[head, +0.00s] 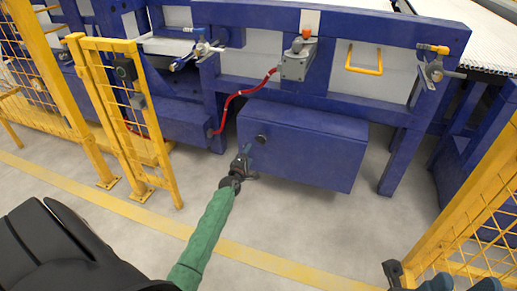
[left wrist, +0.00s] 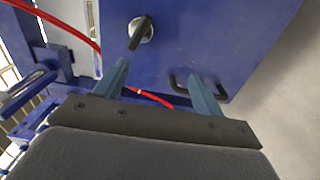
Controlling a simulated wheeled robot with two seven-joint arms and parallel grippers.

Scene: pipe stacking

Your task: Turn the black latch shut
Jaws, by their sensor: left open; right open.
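The black latch (left wrist: 139,33) is a short dark handle on a pale round base, on the face of the blue box (head: 305,150). In the left wrist view the handle slants from upper right to lower left. In the head view the latch (head: 261,138) is a small dark spot near the box's left end. My left gripper (head: 244,163) is open and empty in front of the box. Its blue fingers (left wrist: 158,70) lie below the latch in the wrist view, apart from it. My right gripper (head: 458,281) shows only partly at the bottom right edge, away from the box.
A dark U-shaped handle (left wrist: 190,88) sits near the right finger in the wrist view. A red hose (head: 240,95) runs above the box's left end. Yellow fencing (head: 108,90) stands at left, with more (head: 470,210) at right. The floor (head: 330,225) before the box is clear.

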